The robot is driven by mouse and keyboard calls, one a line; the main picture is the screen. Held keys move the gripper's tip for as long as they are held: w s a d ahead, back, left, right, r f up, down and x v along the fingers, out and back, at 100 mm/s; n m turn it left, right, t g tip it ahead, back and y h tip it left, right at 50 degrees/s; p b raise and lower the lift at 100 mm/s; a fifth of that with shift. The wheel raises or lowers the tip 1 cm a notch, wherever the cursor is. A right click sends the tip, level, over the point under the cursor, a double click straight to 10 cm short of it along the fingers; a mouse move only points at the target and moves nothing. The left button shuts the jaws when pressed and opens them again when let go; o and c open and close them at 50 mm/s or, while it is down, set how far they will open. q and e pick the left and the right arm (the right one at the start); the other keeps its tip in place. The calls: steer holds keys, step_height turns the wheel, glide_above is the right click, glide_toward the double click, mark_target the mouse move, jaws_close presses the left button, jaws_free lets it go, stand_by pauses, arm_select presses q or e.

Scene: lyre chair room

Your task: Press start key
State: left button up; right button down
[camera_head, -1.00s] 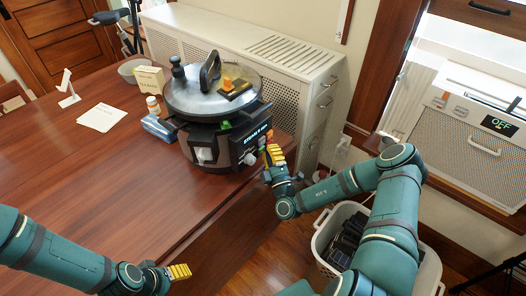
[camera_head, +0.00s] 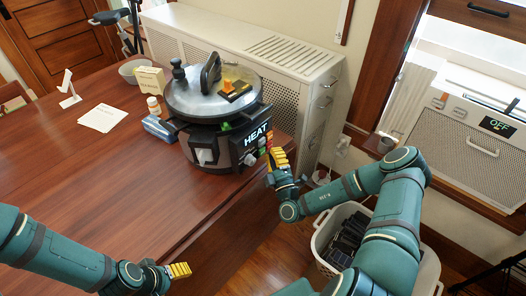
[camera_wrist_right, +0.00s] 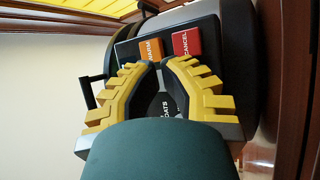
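The dark multi-cooker (camera_head: 220,150) stands on the table near its right edge. Its front display (camera_head: 257,134) reads HEAT in white. In the right wrist view an orange WARM key (camera_wrist_right: 151,49) and a red CANCEL key (camera_wrist_right: 186,42) sit beyond my fingertips. A dark part lettered OATS shows between the fingers. I cannot make out a start key; my fingers hide part of the panel. My right gripper (camera_head: 271,154) is beside the panel's right end, fingertips together, holding nothing; it also shows in the right wrist view (camera_wrist_right: 161,64). My left gripper (camera_head: 189,269) is shut and empty, off the table's front edge.
The wooden table (camera_head: 80,190) is clear at its front left. A blue pack (camera_head: 158,128), a small bottle (camera_head: 153,105) and a box (camera_head: 150,80) stand left of the cooker. A white radiator cover (camera_head: 285,60) is behind it. A white basket (camera_head: 322,240) stands on the floor.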

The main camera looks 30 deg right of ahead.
steer(key=shift+s+d+p, duration=0.3)
steer(key=shift+s, duration=0.45)
steer(key=shift+s+d+p, duration=0.3)
steer(key=shift+s, duration=0.5)
steer(key=shift+s+d+p, duration=0.3)
steer(key=shift+s, duration=0.45)
